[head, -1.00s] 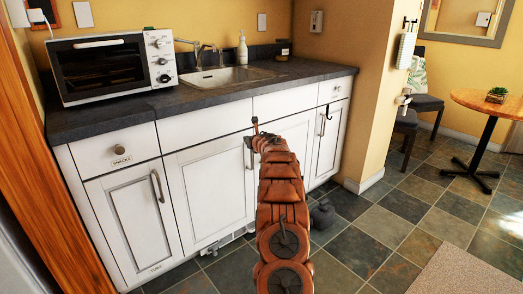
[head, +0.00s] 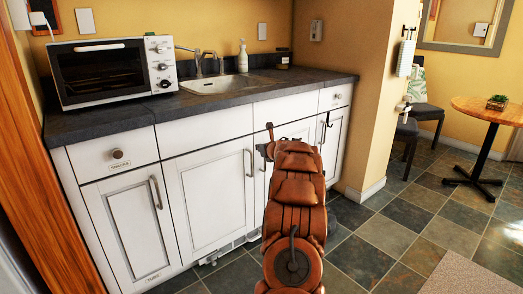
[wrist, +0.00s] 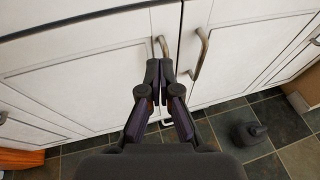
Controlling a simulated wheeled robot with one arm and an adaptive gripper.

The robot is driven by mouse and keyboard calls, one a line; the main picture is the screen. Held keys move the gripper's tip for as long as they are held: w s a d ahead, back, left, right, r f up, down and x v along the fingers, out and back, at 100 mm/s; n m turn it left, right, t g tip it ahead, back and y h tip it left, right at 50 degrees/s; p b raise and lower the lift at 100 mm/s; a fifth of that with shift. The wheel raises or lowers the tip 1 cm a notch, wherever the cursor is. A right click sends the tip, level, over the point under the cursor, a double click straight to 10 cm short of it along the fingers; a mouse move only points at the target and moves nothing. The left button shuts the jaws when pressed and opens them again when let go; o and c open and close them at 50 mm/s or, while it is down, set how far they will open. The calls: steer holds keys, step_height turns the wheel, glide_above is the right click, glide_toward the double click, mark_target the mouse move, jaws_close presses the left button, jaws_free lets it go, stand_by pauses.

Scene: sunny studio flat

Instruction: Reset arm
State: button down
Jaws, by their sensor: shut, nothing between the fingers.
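My gripper (wrist: 160,72) is shut and empty in the wrist view, its fingertips together in front of the white cabinet doors. Two metal door handles, a left one (wrist: 162,46) and a right one (wrist: 200,54), show just beyond the fingertips; I cannot tell whether the fingers touch the left one. In the head view my orange-brown arm reaches up from the bottom centre towards the cabinet (head: 208,200). The gripper's end is mostly hidden there behind the arm.
A toaster oven (head: 112,72) and a sink (head: 215,83) are on the dark counter (head: 180,103). A small dark object (wrist: 248,132) lies on the tiled floor. A round table (head: 488,108) and a chair (head: 426,103) stand at the right, with clear floor before them.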

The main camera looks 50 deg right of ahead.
steer(key=shift+s+a+r, duration=0.15)
steer(key=shift+s+a, duration=0.05)
steer(key=shift+s, duration=0.25)
steer(key=shift+r, duration=0.1)
steer(key=w+a+r+m+g+h+p, duration=0.25)
steer(key=a+r+m+p, duration=0.65)
steer(key=r, duration=0.5)
steer(key=s+a+r+m+g+y+p, duration=0.1)
steer(key=a+r+m+p, duration=0.25)
steer(key=a, duration=0.35)
steer(key=s+a+r+m+g+p, duration=0.15)
steer(key=a+r+m, duration=0.25)
steer(key=a, duration=0.4)
steer(key=s+a+r+m+g+y+p, duration=0.2)
steer(key=s+a+m+g+p, duration=0.1)
steer(key=s+a, duration=1)
steer(key=s+a+r+m+g+y+p, duration=0.2)
steer(key=s+a+m+p, duration=0.4)
steer(key=s+a, duration=0.7)
steer(key=s+a+r+m+g+y+p, duration=0.1)
steer(key=s+a+m+g+y+p, duration=0.3)
steer(key=s+a+p, duration=0.4)
steer(key=s+a+m, duration=0.1)
steer(key=s+a, duration=0.4)
steer(key=a, duration=0.3)
steer(key=shift+s+r+g, duration=0.3)
steer(key=shift+s+r, duration=0.1)
